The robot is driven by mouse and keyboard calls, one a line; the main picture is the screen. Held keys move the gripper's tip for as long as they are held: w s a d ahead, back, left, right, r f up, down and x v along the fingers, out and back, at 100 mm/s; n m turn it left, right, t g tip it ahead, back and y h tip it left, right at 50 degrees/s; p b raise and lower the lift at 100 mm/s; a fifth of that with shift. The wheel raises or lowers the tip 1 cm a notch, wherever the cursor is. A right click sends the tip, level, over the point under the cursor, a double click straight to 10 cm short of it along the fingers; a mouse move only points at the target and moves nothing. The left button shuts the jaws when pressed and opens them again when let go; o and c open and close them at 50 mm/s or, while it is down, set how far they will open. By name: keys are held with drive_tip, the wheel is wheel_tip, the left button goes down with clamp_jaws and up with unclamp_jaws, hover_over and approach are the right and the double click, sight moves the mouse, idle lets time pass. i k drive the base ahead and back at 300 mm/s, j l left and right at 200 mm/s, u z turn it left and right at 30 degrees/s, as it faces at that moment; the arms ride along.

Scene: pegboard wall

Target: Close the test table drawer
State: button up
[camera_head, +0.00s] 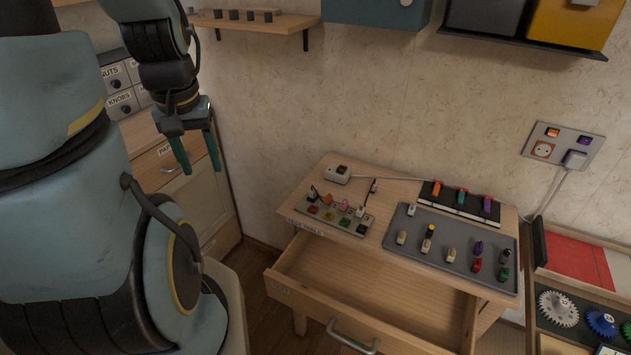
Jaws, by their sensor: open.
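The wooden test table (370,180) stands at the middle right in the head view. Its drawer (385,285) is pulled out towards me and looks empty inside. A grey metal handle (352,338) is on the drawer's front panel, near the bottom edge of the view. My gripper (198,168) is open and empty, with its green fingers pointing down. It is up and to the left of the drawer, in front of the cabinet at the left, and apart from the table.
On the table top are a socket board (334,214), a grey tray (395,246) with several small plugs and a black strip (440,205). A labelled cabinet (150,150) stands left. Shelves hang above. A rack with gears (558,309) stands right of the table.

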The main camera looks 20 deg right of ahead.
sight(389, 309)
drive_tip(key=k+j, duration=0.25)
drive_tip(key=k, duration=0.2)
drive_tip(key=k+j, duration=0.25)
drive_tip(key=k, duration=0.2)
